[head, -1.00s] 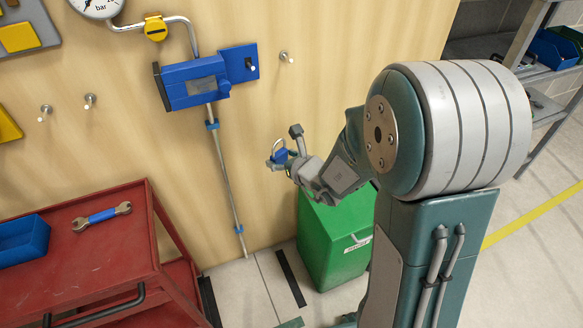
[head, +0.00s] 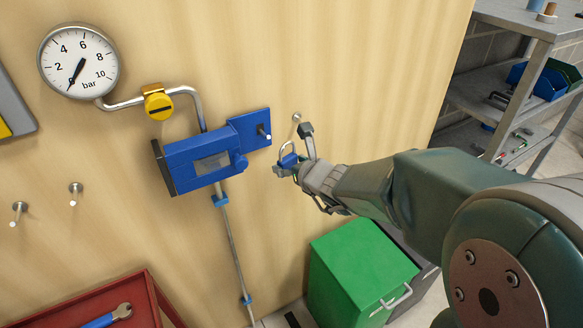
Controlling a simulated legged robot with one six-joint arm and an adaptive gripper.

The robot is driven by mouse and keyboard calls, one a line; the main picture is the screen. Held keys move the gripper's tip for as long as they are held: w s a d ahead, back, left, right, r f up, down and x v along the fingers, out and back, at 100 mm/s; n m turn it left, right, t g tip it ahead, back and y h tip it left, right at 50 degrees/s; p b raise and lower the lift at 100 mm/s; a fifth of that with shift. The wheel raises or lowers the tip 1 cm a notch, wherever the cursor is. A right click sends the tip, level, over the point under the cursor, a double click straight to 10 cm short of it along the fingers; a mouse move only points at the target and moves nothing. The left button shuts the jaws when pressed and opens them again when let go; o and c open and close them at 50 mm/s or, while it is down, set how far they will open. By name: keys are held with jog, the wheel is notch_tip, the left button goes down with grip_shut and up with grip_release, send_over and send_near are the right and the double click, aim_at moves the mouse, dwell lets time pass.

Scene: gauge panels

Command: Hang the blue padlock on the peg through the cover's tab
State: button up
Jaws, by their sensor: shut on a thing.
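The blue cover (head: 197,162) is a box on the wall panel, with a flat blue tab (head: 249,130) at its right end. A metal peg (head: 264,131) sticks out through the tab. My gripper (head: 287,165) is shut on the blue padlock (head: 289,160), with the padlock's metal shackle pointing up. The padlock is to the right of the tab and a little lower, apart from the peg in the picture. The gripper's fingers partly hide the padlock's body. How far the padlock is from the panel is hard to tell.
A bare peg (head: 296,117) stands on the panel just above my gripper. A gauge (head: 78,61) and yellow valve (head: 157,102) are at upper left. A green bin (head: 362,268) stands below my arm, a red cart (head: 130,292) at lower left, a shelf (head: 500,95) at right.

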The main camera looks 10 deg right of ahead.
aim_at(278, 163)
jog(key=a, duration=0.1)
jog(key=w+a, duration=0.1)
jog(key=a, duration=0.1)
jog(key=shift+w+f, duration=0.15)
jog(key=shift+w, duration=0.2)
jog(key=shift+w+d, duration=0.3)
jog(key=shift+w, duration=0.65)
jog(key=shift+a+r+x, duration=0.1)
jog(key=shift+r+x, duration=0.1)
jog(key=shift+x, duration=0.7)
jog(key=shift+a+r+x, duration=0.15)
jog(key=shift+x, duration=0.7)
jog(key=shift+w+a+f, duration=0.3)
jog(key=shift+w+f, duration=0.1)
jog(key=shift+w, duration=0.05)
